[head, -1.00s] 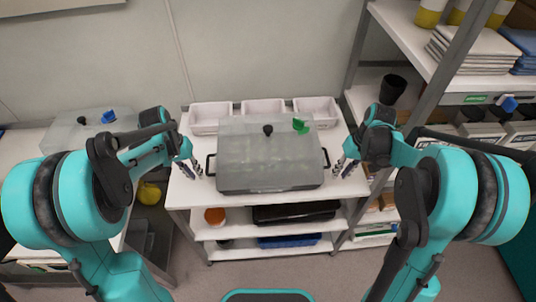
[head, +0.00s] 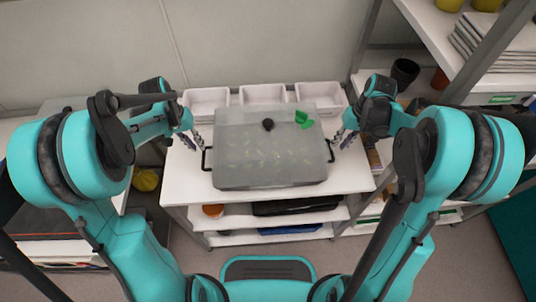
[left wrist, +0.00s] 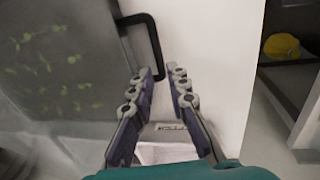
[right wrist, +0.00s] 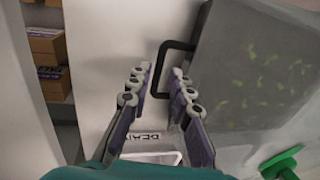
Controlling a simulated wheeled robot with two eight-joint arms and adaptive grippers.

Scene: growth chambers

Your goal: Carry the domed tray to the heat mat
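The domed tray (head: 268,165), with a cloudy clear lid, dark knob and green vent piece, stands on a white cart top (head: 345,180). Green seedlings show faintly through the lid. My left gripper (head: 197,140) is at its left black handle (head: 206,160); in the left wrist view the open fingers (left wrist: 161,75) have the handle bar at their tips. My right gripper (head: 343,138) is at the right handle (head: 331,150); in the right wrist view its open fingers (right wrist: 160,75) stand either side of the handle bar (right wrist: 178,43). I cannot tell any contact. I cannot identify the heat mat.
White bins (head: 262,95) stand behind the tray. Lower cart shelves hold a black tray (head: 295,208) and an orange pot (head: 212,211). A shelf rack with a black pot (head: 405,70) rises at right. A bench at left is partly hidden by my arm.

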